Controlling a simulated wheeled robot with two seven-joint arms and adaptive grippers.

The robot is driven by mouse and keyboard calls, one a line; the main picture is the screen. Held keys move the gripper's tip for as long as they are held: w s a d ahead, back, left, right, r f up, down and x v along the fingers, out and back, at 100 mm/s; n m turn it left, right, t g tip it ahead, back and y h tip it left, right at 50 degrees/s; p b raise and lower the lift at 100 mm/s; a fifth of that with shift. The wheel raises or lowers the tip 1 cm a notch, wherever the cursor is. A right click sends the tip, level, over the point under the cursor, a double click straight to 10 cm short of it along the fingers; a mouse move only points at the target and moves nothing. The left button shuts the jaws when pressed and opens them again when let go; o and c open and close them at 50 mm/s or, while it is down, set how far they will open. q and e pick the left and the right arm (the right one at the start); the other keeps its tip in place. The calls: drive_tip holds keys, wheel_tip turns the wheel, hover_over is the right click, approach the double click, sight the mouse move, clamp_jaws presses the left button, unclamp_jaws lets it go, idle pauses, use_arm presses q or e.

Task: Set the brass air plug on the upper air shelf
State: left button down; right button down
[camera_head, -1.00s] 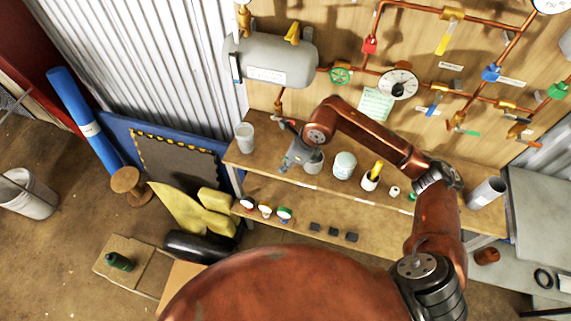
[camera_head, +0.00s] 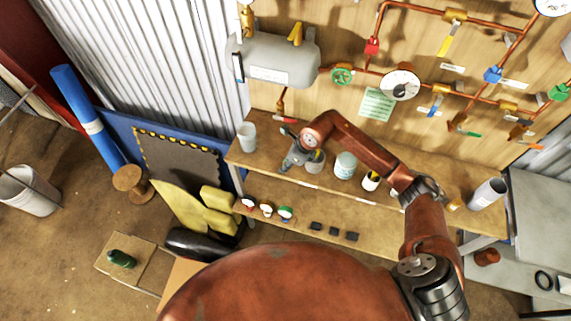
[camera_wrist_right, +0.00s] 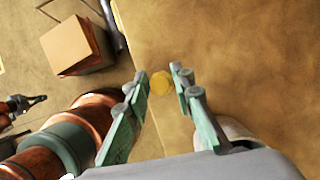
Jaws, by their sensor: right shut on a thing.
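The brass air plug (camera_wrist_right: 161,83) is a small yellow-gold piece between the green-grey fingertips of my right gripper (camera_wrist_right: 160,85) in the right wrist view. The gripper is shut on it. In the head view my right gripper (camera_head: 286,165) points down over the left part of the upper wooden shelf (camera_head: 268,152). The plug cannot be made out there. I cannot tell whether the plug touches the shelf. A small dark jaw-like part, perhaps my left gripper (camera_wrist_right: 24,103), shows at the left edge of the wrist view; its opening is unclear.
A grey cup (camera_head: 247,136) stands left of the gripper, and another grey cup (camera_head: 315,162) close on its right. A pale jar (camera_head: 345,165) stands farther right. Gauges (camera_head: 267,209) and dark blocks (camera_head: 333,231) sit on the lower shelf. A grey tank (camera_head: 275,62) hangs above.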

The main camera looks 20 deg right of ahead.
drive_tip(key=shift+f, duration=0.1)
drive_tip(key=c, duration=1.7)
unclamp_jaws()
drive_tip(key=shift+o, duration=0.2)
drive_tip(key=shift+r, duration=0.3)
drive_tip(key=v, duration=1.1)
drive_tip(key=shift+r, duration=0.35)
drive_tip(key=shift+s, duration=0.1)
